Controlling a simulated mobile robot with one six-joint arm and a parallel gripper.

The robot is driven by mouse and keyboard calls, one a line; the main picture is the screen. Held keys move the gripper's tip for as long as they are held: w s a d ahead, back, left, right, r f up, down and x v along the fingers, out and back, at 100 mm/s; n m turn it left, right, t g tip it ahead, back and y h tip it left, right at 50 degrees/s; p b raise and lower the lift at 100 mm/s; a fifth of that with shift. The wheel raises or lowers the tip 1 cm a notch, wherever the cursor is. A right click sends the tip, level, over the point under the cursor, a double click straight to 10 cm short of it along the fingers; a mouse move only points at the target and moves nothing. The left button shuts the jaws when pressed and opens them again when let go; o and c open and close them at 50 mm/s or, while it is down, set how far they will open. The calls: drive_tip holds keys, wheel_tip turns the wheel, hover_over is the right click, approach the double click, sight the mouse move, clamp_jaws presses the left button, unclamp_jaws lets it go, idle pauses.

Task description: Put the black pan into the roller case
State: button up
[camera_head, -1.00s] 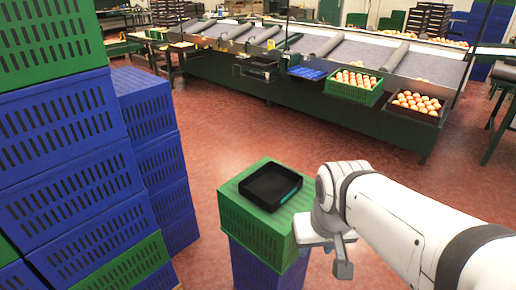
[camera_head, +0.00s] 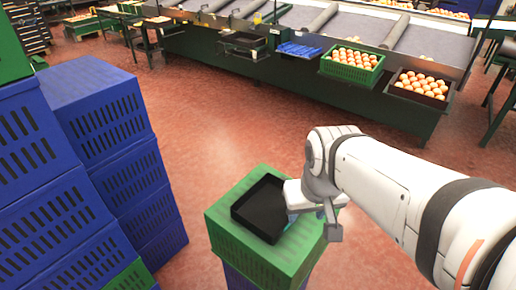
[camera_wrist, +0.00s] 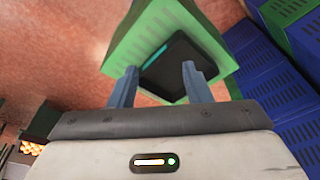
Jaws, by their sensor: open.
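The black pan (camera_head: 262,212) is a shallow square tray lying on top of a green crate (camera_head: 245,258). It also shows in the wrist view (camera_wrist: 178,68), with a teal strip along one edge. In the head view my wrist hides the pan's right side. I cannot tell from the wrist view whether the fingers touch the pan. I cannot tell for sure which thing is the roller case.
Blue crates (camera_head: 100,115) are stacked on the left. A long roller sorting line (camera_head: 330,35) runs across the back, with a green crate of oranges (camera_head: 350,77), a dark crate of oranges (camera_head: 405,92) and blue items (camera_head: 298,50). Red floor between is clear.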

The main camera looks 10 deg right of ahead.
drive_tip(key=shift+o, duration=0.9)
drive_tip(key=w+a+f+n+y+b, duration=0.1)
drive_tip(key=w+f+n+y+b, duration=0.1)
drive_tip(key=w+f+y+b, duration=0.1)
wheel_tip(320, 180, down, 3)
drive_tip(key=shift+w+r+n+g+b, duration=0.1)
drive_tip(key=shift+w+n+g+b, duration=0.25)
drive_tip(key=shift+w+b, duration=0.5)
drive_tip(key=w+d+f+n+t+y+b, duration=0.1)
drive_tip(key=w+d+f+n+t+b, duration=0.1)
drive_tip(key=w, duration=0.4)
drive_tip(key=w+d+f+n+t+y+b, duration=0.2)
drive_tip(key=w+d+f+b, duration=0.1)
drive_tip(key=w+d+f, duration=0.1)
drive_tip(key=w+d+f+n+t+y+b, duration=0.1)
drive_tip(key=w+d+f+n+t+b, duration=0.1)
drive_tip(key=w, duration=0.5)
drive_tip(key=shift+w+d+f+y+b, duration=0.2)
drive_tip(key=shift+d+f+b, duration=0.1)
drive_tip(key=shift+f, duration=0.4)
drive_tip(key=shift+w+d+f+y+b, duration=0.2)
drive_tip(key=shift+d+f, duration=0.1)
drive_tip(key=shift+f, duration=0.35)
drive_tip(key=shift+w+f, duration=0.15)
drive_tip(key=shift+w, duration=0.05)
drive_tip(key=x, duration=0.7)
drive_tip(key=shift+w+d+p, duration=0.1)
drive_tip(key=shift+w+p, duration=0.25)
clamp_jaws()
